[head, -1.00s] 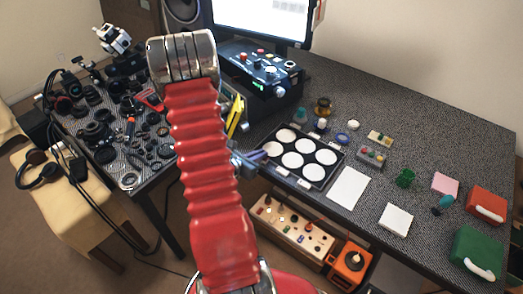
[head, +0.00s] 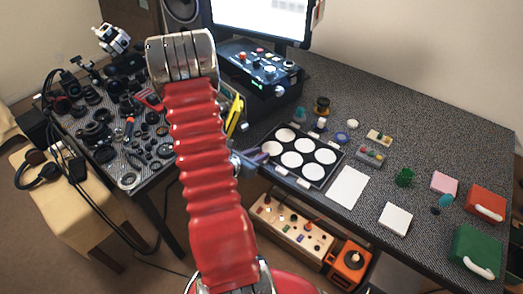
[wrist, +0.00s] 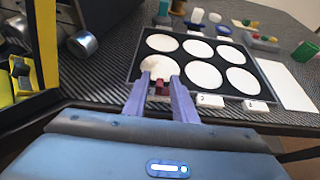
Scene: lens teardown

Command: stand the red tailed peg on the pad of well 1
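My gripper (wrist: 160,82) shows in the wrist view as two purple fingers, with a small red peg (wrist: 160,88) held between them. The peg is partly hidden by the fingers, and its tail cannot be made out. The fingertips reach over the near left white pad (wrist: 159,66) of the black tray (wrist: 193,91). Whether the peg touches that pad cannot be told. In the head view my gripper (head: 256,157) is at the tray's near left corner, beside the near left pad (head: 270,149); the peg does not show clearly there.
The tray holds several round white pads, with number tags (wrist: 210,101) along its near edge. A white card (head: 348,187) lies right of it. Small bottles (head: 321,106) stand behind it. A control box (head: 262,70) is behind my gripper, at the left. Green and red boxes are far right.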

